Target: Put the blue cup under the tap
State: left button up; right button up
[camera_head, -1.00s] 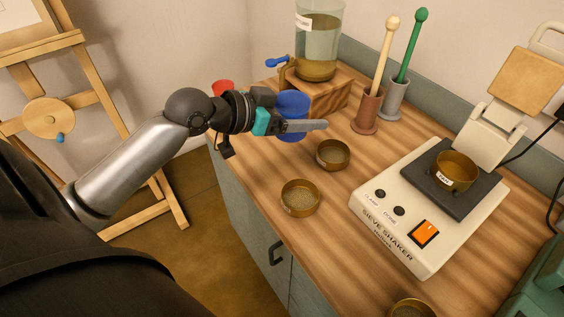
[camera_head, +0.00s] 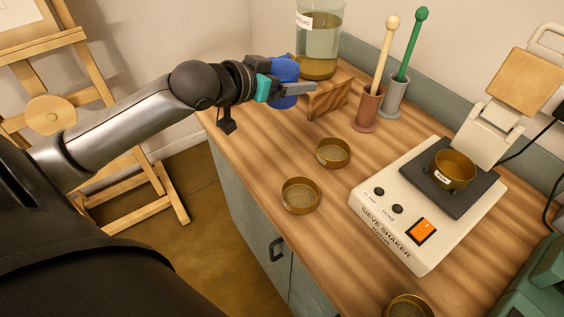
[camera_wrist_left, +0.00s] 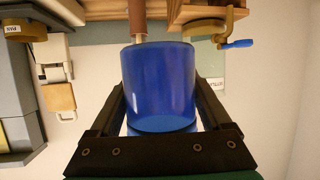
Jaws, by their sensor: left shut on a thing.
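My left gripper (camera_head: 297,88) is shut on the blue cup (camera_head: 286,69), near the wooden stand at the back left of the table. In the left wrist view the blue cup (camera_wrist_left: 158,85) sits between both fingers. The glass water container (camera_head: 320,42) stands on the wooden stand (camera_head: 328,98). In the head view its tap is hidden behind the cup and gripper. In the left wrist view the brass tap (camera_wrist_left: 213,22) with its blue handle (camera_wrist_left: 238,44) shows above and right of the cup, apart from it in the picture. My right gripper is out of view.
Two open brass sieves (camera_head: 333,152) (camera_head: 300,195) lie in front of the stand. Brown (camera_head: 367,108) and grey (camera_head: 392,95) holders with pestles stand right of it. The sieve shaker (camera_head: 425,215) fills the right. Bare tabletop lies left of the sieves.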

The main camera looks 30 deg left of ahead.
pick_arm(q)
jog(key=b, duration=0.4)
send_over(289, 159)
notch_tip(289, 159, down, 16)
jog(key=shift+f, duration=1.8)
jog(key=shift+f, duration=0.1)
jog(key=o, duration=1.2)
jog(key=shift+b, duration=0.3)
